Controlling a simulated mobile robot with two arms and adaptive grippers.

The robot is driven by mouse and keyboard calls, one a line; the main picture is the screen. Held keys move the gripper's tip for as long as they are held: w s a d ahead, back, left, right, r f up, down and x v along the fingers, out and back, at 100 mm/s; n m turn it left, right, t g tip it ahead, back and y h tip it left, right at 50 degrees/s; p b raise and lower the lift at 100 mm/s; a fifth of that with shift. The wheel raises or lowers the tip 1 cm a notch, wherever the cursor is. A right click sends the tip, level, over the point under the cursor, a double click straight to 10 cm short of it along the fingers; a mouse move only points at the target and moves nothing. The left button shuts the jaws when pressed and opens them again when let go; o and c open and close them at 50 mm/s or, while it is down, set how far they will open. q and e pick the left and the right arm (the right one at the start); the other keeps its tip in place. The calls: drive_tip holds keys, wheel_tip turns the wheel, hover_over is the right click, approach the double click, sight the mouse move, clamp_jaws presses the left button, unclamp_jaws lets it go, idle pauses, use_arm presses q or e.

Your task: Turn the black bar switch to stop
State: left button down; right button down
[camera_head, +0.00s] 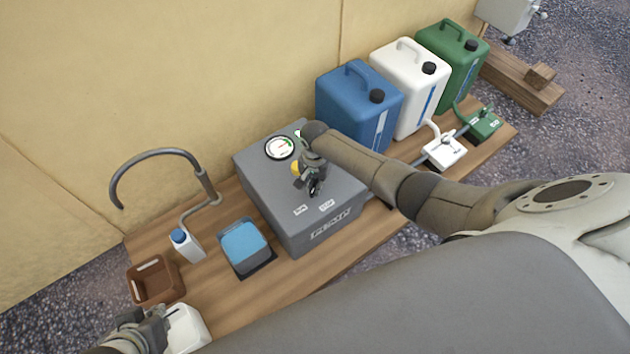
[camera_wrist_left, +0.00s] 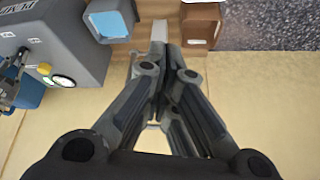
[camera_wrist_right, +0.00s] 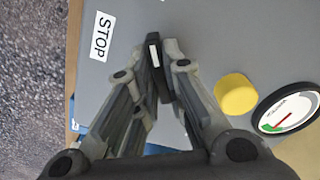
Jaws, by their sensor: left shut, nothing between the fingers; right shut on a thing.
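The black bar switch (camera_wrist_right: 155,75) is on top of a grey pump box (camera_head: 298,240), with a white stripe on it in the right wrist view. My right gripper (camera_head: 315,190) is shut on this switch and mostly hides it in the head view. The "STOP" label (camera_wrist_right: 101,36) is left of the switch in the right wrist view. The "RUN" label (camera_head: 300,210) is beside it on the box's front part. I cannot tell exactly which label the bar points to. My left gripper (camera_wrist_left: 174,50) is shut and empty, off at the lower left of the head view.
A yellow button (camera_wrist_right: 236,94) and a round gauge (camera_wrist_right: 289,110) sit beside the switch. Blue (camera_head: 355,108), white (camera_head: 405,85) and green (camera_head: 452,55) canisters stand behind right. A blue-topped tray (camera_head: 243,244), bottle (camera_head: 187,246) and brown box (camera_head: 154,280) stand left.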

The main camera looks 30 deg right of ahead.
drive_tip(key=shift+n+p, duration=0.3)
drive_tip(key=shift+p, duration=0.05)
use_arm(q)
drive_tip(key=s, duration=0.1)
drive_tip(key=s+a+g, duration=0.1)
drive_tip(key=s, duration=0.1)
drive_tip(key=shift+s+r+g, duration=0.1)
drive_tip(key=shift+g, duration=0.2)
use_arm(e)
drive_tip(key=shift+s, duration=0.1)
use_arm(q)
drive_tip(key=shift+r+p, duration=0.3)
drive_tip(key=shift+p, duration=0.2)
use_arm(e)
drive_tip(key=shift+n, duration=0.6)
drive_tip(key=shift+n+p, duration=0.45)
drive_tip(key=shift+n, duration=0.55)
drive_tip(key=n, duration=0.2)
drive_tip(key=shift+n+p, duration=0.3)
use_arm(q)
drive_tip(key=x, duration=0.4)
drive_tip(key=shift+d+f+p, duration=0.1)
drive_tip(key=shift+f+p, duration=0.2)
drive_tip(key=shift+f, duration=0.1)
use_arm(e)
drive_tip(key=n, duration=0.4)
drive_tip(key=shift+n, duration=0.3)
use_arm(q)
drive_tip(key=shift+f, duration=0.15)
